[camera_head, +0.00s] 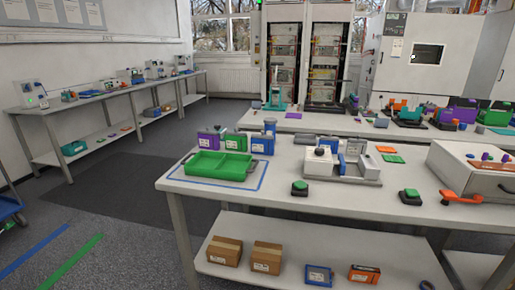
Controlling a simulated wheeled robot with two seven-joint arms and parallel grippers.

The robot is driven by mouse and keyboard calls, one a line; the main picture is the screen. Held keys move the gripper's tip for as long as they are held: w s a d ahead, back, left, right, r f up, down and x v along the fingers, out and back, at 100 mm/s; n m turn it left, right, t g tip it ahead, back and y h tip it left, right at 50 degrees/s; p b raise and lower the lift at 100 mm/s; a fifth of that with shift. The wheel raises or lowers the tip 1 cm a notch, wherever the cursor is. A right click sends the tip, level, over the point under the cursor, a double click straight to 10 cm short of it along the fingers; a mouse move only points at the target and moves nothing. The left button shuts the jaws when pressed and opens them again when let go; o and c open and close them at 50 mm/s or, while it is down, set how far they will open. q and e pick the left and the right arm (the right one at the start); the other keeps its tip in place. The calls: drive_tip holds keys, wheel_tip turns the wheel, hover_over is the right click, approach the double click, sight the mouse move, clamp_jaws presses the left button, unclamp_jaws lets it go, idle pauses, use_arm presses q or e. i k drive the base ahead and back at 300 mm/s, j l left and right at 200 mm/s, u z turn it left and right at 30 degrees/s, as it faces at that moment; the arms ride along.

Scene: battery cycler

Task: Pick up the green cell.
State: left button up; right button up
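The green cell (233,142) appears to be the green block with a pale label, standing upright at the back left of the near table. It stands between a purple block (208,141) and a blue block (262,145), behind a green tray (251,173). The tray may hide part of its base. Neither of my grippers is in view.
The near white table (250,195) also holds a white-and-blue device (322,165), two dark pieces with green tops (300,187) (410,195) and a large white box (470,165) at right. Its lower shelf carries cartons (224,251). Grey floor (145,230) lies open at left.

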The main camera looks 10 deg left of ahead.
sight(233, 143)
drive_tip(key=i+j+u, duration=0.6)
drive_tip(key=u, duration=0.2)
drive_tip(key=i+j+u, duration=0.3)
drive_tip(key=u, duration=0.2)
drive_tip(key=i+j+u, duration=0.25)
drive_tip(key=u, duration=0.2)
drive_tip(key=i+u, duration=0.5)
drive_tip(key=i+j+z, duration=0.15)
drive_tip(key=i, duration=0.5)
drive_tip(key=i+j+z, duration=0.15)
drive_tip(key=i, duration=0.45)
drive_tip(key=i+l+z, duration=0.1)
drive_tip(key=z, duration=0.3)
drive_tip(key=i+z, duration=0.3)
drive_tip(key=z, duration=0.15)
drive_tip(key=i+z, duration=0.25)
drive_tip(key=z, duration=0.15)
drive_tip(key=i+j+z, duration=0.1)
drive_tip(key=z, duration=0.35)
drive_tip(key=i+j+z, duration=0.2)
drive_tip(key=z, duration=0.2)
drive_tip(key=i, duration=0.1)
